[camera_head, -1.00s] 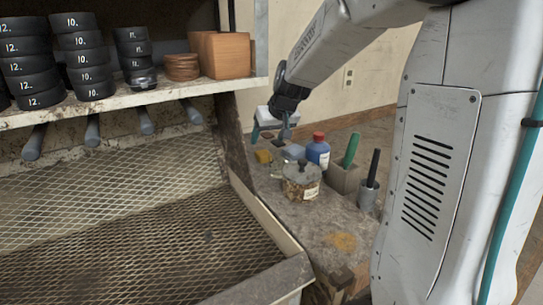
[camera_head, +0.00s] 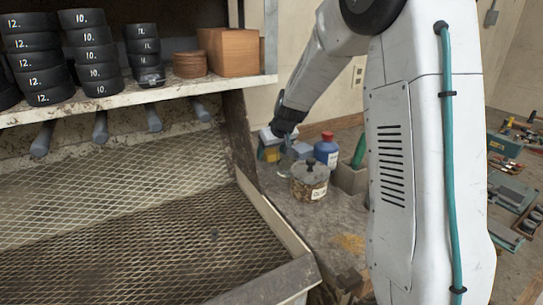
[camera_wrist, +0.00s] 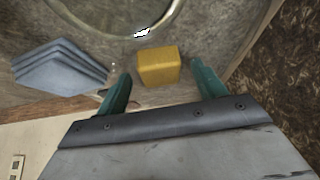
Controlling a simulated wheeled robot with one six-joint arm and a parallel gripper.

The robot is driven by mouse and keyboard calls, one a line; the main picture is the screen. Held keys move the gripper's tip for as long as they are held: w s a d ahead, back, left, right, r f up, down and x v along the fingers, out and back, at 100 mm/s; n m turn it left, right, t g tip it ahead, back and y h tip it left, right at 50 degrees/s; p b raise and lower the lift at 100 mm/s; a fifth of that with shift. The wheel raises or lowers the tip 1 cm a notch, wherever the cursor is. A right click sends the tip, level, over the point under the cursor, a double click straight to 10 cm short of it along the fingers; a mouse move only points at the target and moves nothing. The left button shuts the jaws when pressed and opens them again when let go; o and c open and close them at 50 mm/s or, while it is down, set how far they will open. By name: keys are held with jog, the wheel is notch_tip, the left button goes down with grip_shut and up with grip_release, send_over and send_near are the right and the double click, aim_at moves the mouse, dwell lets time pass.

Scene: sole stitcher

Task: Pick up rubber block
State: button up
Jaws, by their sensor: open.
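A yellow block (camera_head: 271,155), which looks like the rubber block, lies on the worn bench top, partly hidden by my gripper in the head view. In the wrist view the yellow block (camera_wrist: 159,66) sits just beyond and between the two teal fingertips, with a gap on each side. My gripper (camera_wrist: 162,76) is open and empty, its fingers pointing at the block. In the head view my gripper (camera_head: 271,142) is small and right above the block.
Blue-grey stacked sheets (camera_wrist: 60,68) lie left of the block in the wrist view. A lidded jar (camera_head: 309,181), a blue bottle (camera_head: 326,151) and a holder (camera_head: 351,178) with a green handle stand nearby. A shelf (camera_head: 130,95) and mesh tray (camera_head: 130,230) are left.

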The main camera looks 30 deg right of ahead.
aim_at(274, 152)
jog(key=c, duration=1.1)
jog(key=shift+o, duration=0.2)
jog(key=shift+r, duration=0.1)
jog(key=shift+d+r, duration=0.4)
jog(key=shift+d, duration=0.1)
notch_tip(274, 152, up, 11)
jog(key=shift+a+r, duration=0.1)
jog(key=d, duration=1.9)
jog(key=shift+d+f, duration=0.15)
jog(key=shift+f, duration=0.15)
